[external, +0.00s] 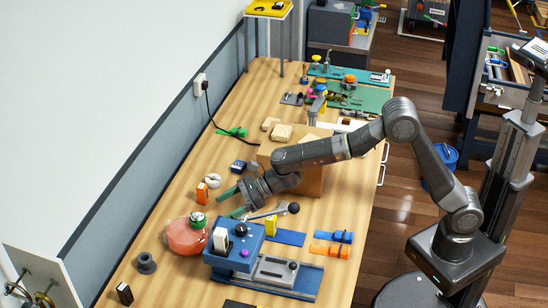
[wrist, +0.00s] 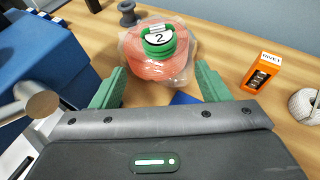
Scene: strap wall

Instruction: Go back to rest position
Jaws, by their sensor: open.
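My gripper (external: 229,202) reaches over the wooden workbench (external: 180,262) from the right, with its two green fingers apart. A reddish-orange roll in clear wrap (external: 184,238) lies just beyond the fingertips. It also shows in the wrist view (wrist: 137,62). A green roll with a white label "2" (wrist: 158,40) sits on top of it; in the external view the green roll (external: 198,222) is left of my fingers. I cannot tell the exact gap to the fingers.
A blue machine with a lever (external: 232,250) stands close below my gripper. An orange box (external: 201,193) and a white ring-shaped roll (external: 212,181) are near the fingers. A cardboard box (external: 312,180) with wooden blocks is close to my forearm. The air above the bench looks free.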

